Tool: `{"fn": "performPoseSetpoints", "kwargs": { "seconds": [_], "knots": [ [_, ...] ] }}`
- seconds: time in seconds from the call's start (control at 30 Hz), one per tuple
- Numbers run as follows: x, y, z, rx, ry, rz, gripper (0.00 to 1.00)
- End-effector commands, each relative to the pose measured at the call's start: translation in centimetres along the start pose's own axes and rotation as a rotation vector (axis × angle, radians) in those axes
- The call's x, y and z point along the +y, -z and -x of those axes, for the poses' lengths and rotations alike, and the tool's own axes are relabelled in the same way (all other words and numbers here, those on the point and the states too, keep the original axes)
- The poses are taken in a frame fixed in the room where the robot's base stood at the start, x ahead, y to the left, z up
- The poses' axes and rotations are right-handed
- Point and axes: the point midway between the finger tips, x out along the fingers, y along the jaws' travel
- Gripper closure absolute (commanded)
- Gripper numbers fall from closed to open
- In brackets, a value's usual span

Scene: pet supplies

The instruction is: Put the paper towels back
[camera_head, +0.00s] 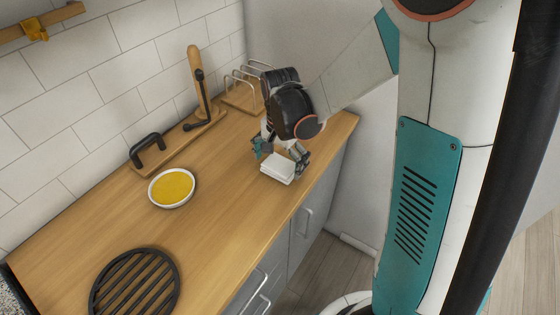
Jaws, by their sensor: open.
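A small stack of white paper towels (279,169) lies flat on the wooden counter, near its front edge at the right. My gripper (280,155) is open and reaches down right at the stack. One finger is at its left back side and the other at its right side. I cannot tell whether the fingers touch the towels. A wooden stand (197,88) with an upright post and a black arm stands farther back against the tiled wall.
A wire rack on a wooden base (240,98) is behind my gripper in the corner. A black handle (148,150) sits on a board by the wall. A white dish with yellow contents (172,188) and a round black grate (135,284) are to the left. Counter (225,205) between them is clear.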

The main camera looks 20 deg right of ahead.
Motion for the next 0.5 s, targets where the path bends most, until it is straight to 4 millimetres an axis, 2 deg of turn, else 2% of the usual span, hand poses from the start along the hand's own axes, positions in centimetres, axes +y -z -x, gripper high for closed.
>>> {"fn": "performPoseSetpoints", "kwargs": {
  "seconds": [0.17,0.5],
  "knots": [
    [0.0,0.0,1.2,0.000,0.000,0.000,0.01],
    [0.0,0.0,8.0,0.000,0.000,0.000,0.01]
  ]
}}
